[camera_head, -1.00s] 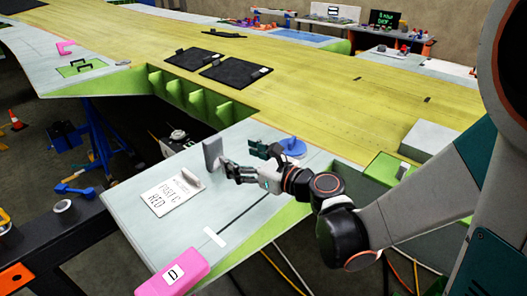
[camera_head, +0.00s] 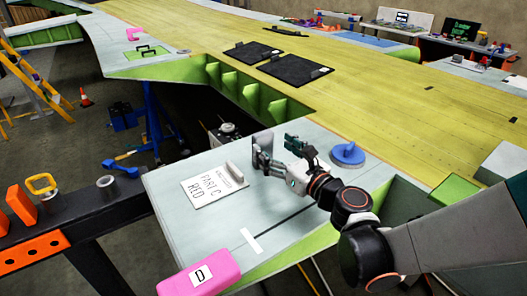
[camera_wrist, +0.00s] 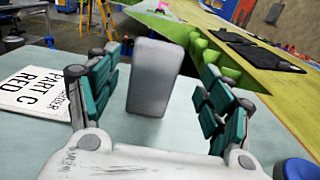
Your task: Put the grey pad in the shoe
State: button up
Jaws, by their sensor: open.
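The grey pad (camera_head: 262,141) stands upright as a block on the pale wing panel (camera_head: 300,205). In the wrist view the pad (camera_wrist: 155,78) is between my fingers, slightly left of centre, with clear space to each finger. My gripper (camera_head: 277,152) is open, with its teal-padded fingers reaching toward the pad. In the wrist view the gripper (camera_wrist: 157,85) shows one finger on each side, neither seen touching the pad. I cannot tell for sure which thing is the shoe.
A white card (camera_head: 214,187) reading PART C RED, with a grey handle, lies left of the pad. A blue round knob (camera_head: 347,154) stands to the right. Green ribs (camera_head: 232,82) border a dark opening behind.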

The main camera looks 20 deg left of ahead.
aim_at(266, 143)
jog(key=shift+b+x, duration=0.85)
jog(key=shift+x, duration=1.85)
jog(key=shift+s+a+f, duration=0.1)
jog(key=shift+s+f, duration=0.05)
jog(key=shift+s, duration=0.05)
jog(key=c, duration=1.3)
